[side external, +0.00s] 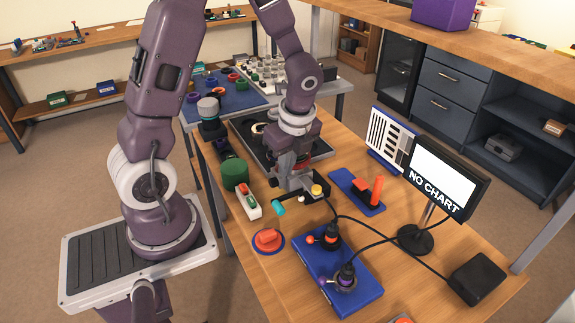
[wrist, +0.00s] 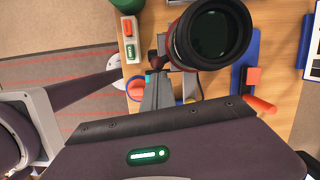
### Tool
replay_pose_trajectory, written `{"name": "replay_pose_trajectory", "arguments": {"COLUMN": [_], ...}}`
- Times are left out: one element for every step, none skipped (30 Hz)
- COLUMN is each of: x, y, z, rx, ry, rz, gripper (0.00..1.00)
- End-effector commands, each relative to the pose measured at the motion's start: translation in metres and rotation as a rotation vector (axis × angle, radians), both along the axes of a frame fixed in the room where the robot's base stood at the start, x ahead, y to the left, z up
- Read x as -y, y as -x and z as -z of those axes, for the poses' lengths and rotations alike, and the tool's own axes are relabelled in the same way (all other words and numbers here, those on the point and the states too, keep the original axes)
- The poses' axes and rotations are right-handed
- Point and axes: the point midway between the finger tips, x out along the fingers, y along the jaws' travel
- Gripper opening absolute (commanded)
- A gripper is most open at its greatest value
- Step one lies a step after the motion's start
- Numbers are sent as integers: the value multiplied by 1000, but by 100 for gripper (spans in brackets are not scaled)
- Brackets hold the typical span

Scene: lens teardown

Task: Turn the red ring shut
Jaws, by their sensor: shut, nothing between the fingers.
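A black lens barrel (wrist: 232,62) with dark glass stands below my gripper in the wrist view, its open end towards the camera. A dark red edge, which looks like the red ring (wrist: 171,48), shows along the barrel's left side. In the side external view the lens is mostly hidden behind my gripper (side external: 292,172), and a bit of red shows there. My gripper (wrist: 157,72) is shut, with nothing between its fingers. Its tips are close beside the barrel's left side, by a small dark red knob. I cannot tell whether they touch the ring or the knob.
A white box with red and green buttons (side external: 248,201) and a green cylinder (side external: 235,176) stand left of the lens. A blue box with cables (side external: 338,272) is in front. A blue plate with red blocks (side external: 357,193) and a "NO CHART" screen (side external: 440,175) stand right.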

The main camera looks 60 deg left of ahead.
Motion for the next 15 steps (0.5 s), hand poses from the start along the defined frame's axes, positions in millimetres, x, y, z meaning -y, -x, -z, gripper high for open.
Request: {"name": "replay_pose_trajectory", "arguments": {"x": [-1, -1, -1, -1, -2, -2, -2, -3, -3, -4, -5, -5, -6, -7, -8], "y": [0, 0, 1, 1, 1, 1, 2, 2, 3, 4, 4, 5, 5, 6, 6], "z": [0, 0, 0, 0, 0, 0, 0, 0, 0, 0, 0, 0, 0, 0, 0], "rx": [0, 0, 1, 1, 1, 1, 1, 0, 0, 0, -1, 0, 1, 1, 2], "ry": [0, 0, 0, 0, 0, 0, 0, 0, -1, -1, -1, -1, 0, 0, -1], "rz": [4, 7, 10, 14, 18, 25, 31, 38, 49, 58, 68, 81, 94, 106, 125], "gripper": [0, 0, 0, 0, 0, 0, 0, 0, 0, 0, 0, 0, 0, 0, 0]}}
